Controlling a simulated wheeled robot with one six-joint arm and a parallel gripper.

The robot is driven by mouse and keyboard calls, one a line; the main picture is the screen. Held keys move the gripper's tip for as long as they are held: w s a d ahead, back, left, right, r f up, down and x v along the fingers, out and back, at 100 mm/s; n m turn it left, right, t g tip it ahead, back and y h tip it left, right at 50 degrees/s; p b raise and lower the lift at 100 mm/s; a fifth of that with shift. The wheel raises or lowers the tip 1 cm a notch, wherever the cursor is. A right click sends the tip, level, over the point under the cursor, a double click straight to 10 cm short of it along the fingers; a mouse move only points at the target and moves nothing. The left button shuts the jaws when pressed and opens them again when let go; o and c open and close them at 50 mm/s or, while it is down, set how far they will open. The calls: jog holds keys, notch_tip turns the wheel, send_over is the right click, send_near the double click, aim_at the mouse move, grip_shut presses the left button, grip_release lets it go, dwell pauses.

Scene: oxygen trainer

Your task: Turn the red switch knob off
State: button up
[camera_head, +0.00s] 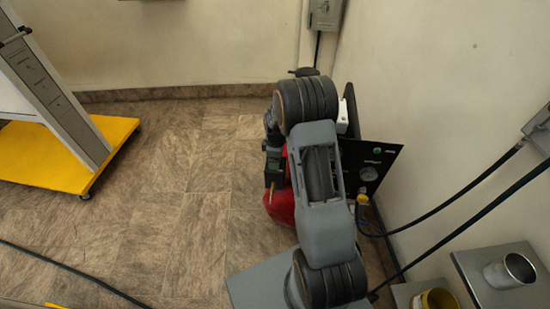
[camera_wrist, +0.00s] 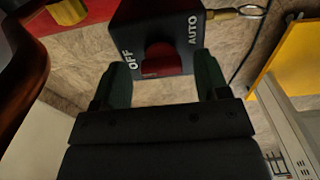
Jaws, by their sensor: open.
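The red switch knob (camera_wrist: 162,66) is on the face of a dark switch box (camera_wrist: 150,25) in the wrist view. White OFF lettering is left of the knob and AUTO is to its right. The knob's exact pointing is hard to tell. My gripper (camera_wrist: 163,74) is open, with one green finger on each side of the knob. I see gaps between fingers and knob and no clear contact. In the head view my arm hides much of this area, and the knob cannot be made out.
A red body (camera_head: 281,207) shows below the arm. A black panel with a gauge (camera_head: 383,157) stands right of it, near the wall. Dark hoses (camera_head: 456,194) run along the right. A yellow-based cart (camera_head: 50,160) stands at left, with clear floor (camera_head: 185,215) between.

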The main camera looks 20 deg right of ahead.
notch_tip(320, 180, up, 14)
jog(key=p, duration=0.2)
dwell(0.4)
jog(key=shift+f, duration=0.1)
dwell(0.4)
